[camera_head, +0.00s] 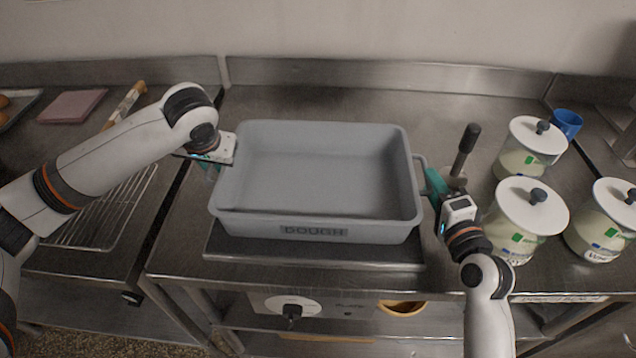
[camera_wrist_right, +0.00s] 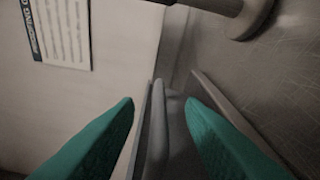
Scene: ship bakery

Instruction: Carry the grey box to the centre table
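The grey box (camera_head: 315,230), an empty open tub with a "DOUGH" label on its front, sits on a flat dark metal plate (camera_head: 310,250) on the steel counter. My left gripper (camera_head: 212,168) is at the box's left side; its fingers are mostly hidden, so I cannot tell whether it holds the box. My right gripper (camera_head: 432,183) is at the right end handle. In the right wrist view its teal fingers (camera_wrist_right: 160,110) are apart, with the grey handle edge (camera_wrist_right: 156,135) between them and gaps visible on both sides. I cannot tell which surface is the centre table.
White-lidded jars (camera_head: 533,205) and a blue cup (camera_head: 567,123) stand right of the box. A dark upright handle (camera_head: 466,148) rises close to my right gripper. A wire rack (camera_head: 105,215) and a pink board (camera_head: 72,106) lie on the left counter. The counter behind the box is clear.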

